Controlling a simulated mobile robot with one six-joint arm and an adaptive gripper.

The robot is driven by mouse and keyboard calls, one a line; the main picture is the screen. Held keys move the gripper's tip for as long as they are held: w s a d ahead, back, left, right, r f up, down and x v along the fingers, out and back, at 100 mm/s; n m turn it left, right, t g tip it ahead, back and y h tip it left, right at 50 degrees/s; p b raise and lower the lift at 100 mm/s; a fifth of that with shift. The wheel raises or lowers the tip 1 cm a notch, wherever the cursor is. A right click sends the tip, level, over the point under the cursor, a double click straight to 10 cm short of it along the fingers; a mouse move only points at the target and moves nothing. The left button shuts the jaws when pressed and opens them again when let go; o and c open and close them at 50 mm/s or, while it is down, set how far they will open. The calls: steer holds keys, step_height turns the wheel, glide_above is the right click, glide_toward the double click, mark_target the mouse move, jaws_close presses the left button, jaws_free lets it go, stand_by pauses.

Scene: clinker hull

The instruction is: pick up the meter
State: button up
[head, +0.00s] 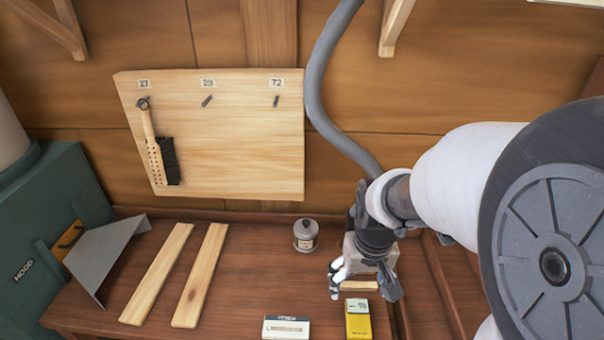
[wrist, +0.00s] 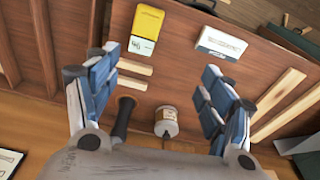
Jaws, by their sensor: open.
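The yellow object with a pale end (head: 358,324), which I take to be the meter, lies on the wooden bench near its front edge in the head view. It also shows at the top of the wrist view (wrist: 148,22), beyond the fingertips and left of centre. My gripper (head: 365,284) is open, just behind the meter in the head view. In the wrist view my gripper (wrist: 163,78) has its blue-padded fingers spread wide with nothing held between them. The meter is apart from the fingers and mostly unhidden.
A white box (head: 286,328) lies left of the meter. A small wood piece (head: 358,286) lies behind it, by my gripper. A labelled jar (head: 305,236) stands farther back. Two wooden slats (head: 200,275) lie left. A tool board (head: 225,140) hangs behind. The bench middle is clear.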

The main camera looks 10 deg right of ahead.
steer(key=w+d+f+m+g+p, duration=0.1)
steer(key=d+f+p, duration=0.2)
steer(key=f, duration=0.2)
steer(key=b, duration=0.3)
glide_above(359, 321)
steer(key=f, duration=1.1)
steer(key=shift+s+a+f, duration=0.15)
steer(key=shift+s+f, duration=0.1)
steer(key=shift+w+f+b, duration=0.15)
steer(key=shift+f+b, duration=0.25)
steer(key=shift+f, duration=1.05)
steer(key=shift+w+f+b, duration=0.1)
steer(key=shift+f+b, duration=0.25)
steer(key=shift+f, duration=1.1)
steer(key=c, duration=1.2)
